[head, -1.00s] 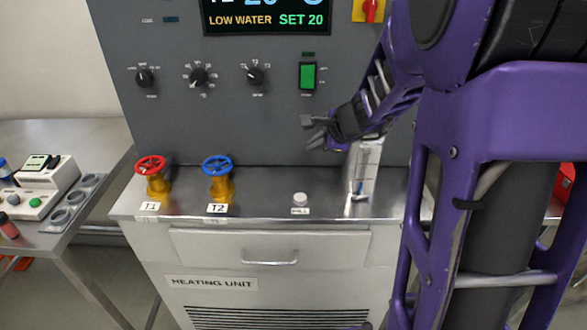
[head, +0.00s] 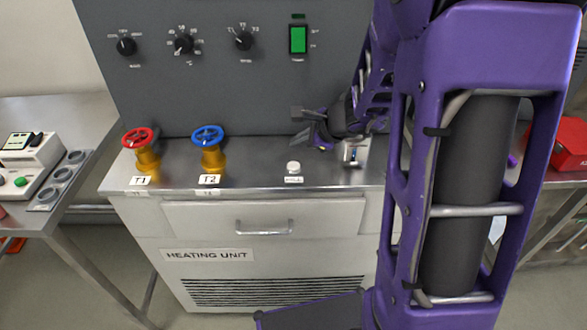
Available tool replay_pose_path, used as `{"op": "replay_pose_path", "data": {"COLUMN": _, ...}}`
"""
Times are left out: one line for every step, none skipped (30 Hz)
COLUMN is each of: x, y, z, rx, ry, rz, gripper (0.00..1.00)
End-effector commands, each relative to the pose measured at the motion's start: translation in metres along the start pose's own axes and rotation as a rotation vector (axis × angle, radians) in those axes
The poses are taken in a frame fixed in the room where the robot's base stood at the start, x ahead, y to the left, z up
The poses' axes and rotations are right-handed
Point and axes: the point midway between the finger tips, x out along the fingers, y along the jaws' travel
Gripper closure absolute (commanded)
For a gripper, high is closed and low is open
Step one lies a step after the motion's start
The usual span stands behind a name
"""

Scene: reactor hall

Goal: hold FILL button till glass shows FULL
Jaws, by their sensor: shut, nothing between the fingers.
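The FILL button (head: 293,167) is a small round white knob on the steel top of the heating unit, with a label in front of it. My gripper (head: 308,130) is shut and empty, above and behind the button and a little to its right, apart from it. The sight glass (head: 355,152) stands to the right of the button. Only its lower part shows, with a short blue column inside. My gripper and arm hide its upper part, so its marks cannot be read.
A red-wheeled valve T1 (head: 140,148) and a blue-wheeled valve T2 (head: 208,148) stand left of the button. The dark control panel (head: 200,90) rises behind. A side table (head: 50,110) is at left, and a red box (head: 570,143) at right. The top around the button is clear.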

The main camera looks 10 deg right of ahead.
Motion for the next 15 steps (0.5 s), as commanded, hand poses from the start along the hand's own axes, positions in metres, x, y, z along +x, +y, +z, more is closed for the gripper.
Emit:
{"op": "replay_pose_path", "data": {"x": 0.011, "y": 0.008, "z": -0.008, "rx": 0.001, "ry": 0.0, "rz": 0.001, "gripper": 1.0}}
{"op": "replay_pose_path", "data": {"x": 0.013, "y": 0.01, "z": -0.01, "rx": 0.001, "ry": 0.0, "rz": 0.001, "gripper": 1.0}}
{"op": "replay_pose_path", "data": {"x": 0.017, "y": 0.013, "z": -0.012, "rx": 0.0, "ry": 0.0, "rz": 0.001, "gripper": 1.0}}
{"op": "replay_pose_path", "data": {"x": 0.019, "y": 0.014, "z": -0.014, "rx": 0.0, "ry": 0.0, "rz": 0.0, "gripper": 1.0}}
{"op": "replay_pose_path", "data": {"x": 0.021, "y": 0.015, "z": -0.015, "rx": 0.0, "ry": 0.0, "rz": 0.0, "gripper": 1.0}}
{"op": "replay_pose_path", "data": {"x": 0.023, "y": 0.017, "z": -0.017, "rx": 0.0, "ry": 0.0, "rz": 0.0, "gripper": 1.0}}
{"op": "replay_pose_path", "data": {"x": 0.024, "y": 0.017, "z": -0.017, "rx": 0.0, "ry": 0.0, "rz": 0.0, "gripper": 1.0}}
{"op": "replay_pose_path", "data": {"x": 0.025, "y": 0.018, "z": -0.018, "rx": 0.0, "ry": 0.0, "rz": 0.0, "gripper": 1.0}}
{"op": "replay_pose_path", "data": {"x": 0.026, "y": 0.019, "z": -0.019, "rx": 0.0, "ry": 0.0, "rz": 0.0, "gripper": 1.0}}
{"op": "replay_pose_path", "data": {"x": 0.027, "y": 0.02, "z": -0.02, "rx": 0.0, "ry": 0.0, "rz": 0.0, "gripper": 1.0}}
{"op": "replay_pose_path", "data": {"x": 0.028, "y": 0.02, "z": -0.02, "rx": -0.001, "ry": 0.0, "rz": 0.0, "gripper": 1.0}}
{"op": "replay_pose_path", "data": {"x": 0.028, "y": 0.02, "z": -0.02, "rx": -0.001, "ry": 0.0, "rz": 0.0, "gripper": 1.0}}
{"op": "replay_pose_path", "data": {"x": 0.028, "y": 0.021, "z": -0.021, "rx": -0.001, "ry": 0.0, "rz": 0.0, "gripper": 1.0}}
{"op": "replay_pose_path", "data": {"x": 0.029, "y": 0.021, "z": -0.021, "rx": -0.001, "ry": 0.0, "rz": 0.0, "gripper": 1.0}}
{"op": "replay_pose_path", "data": {"x": 0.029, "y": 0.021, "z": -0.021, "rx": -0.001, "ry": 0.0, "rz": 0.0, "gripper": 1.0}}
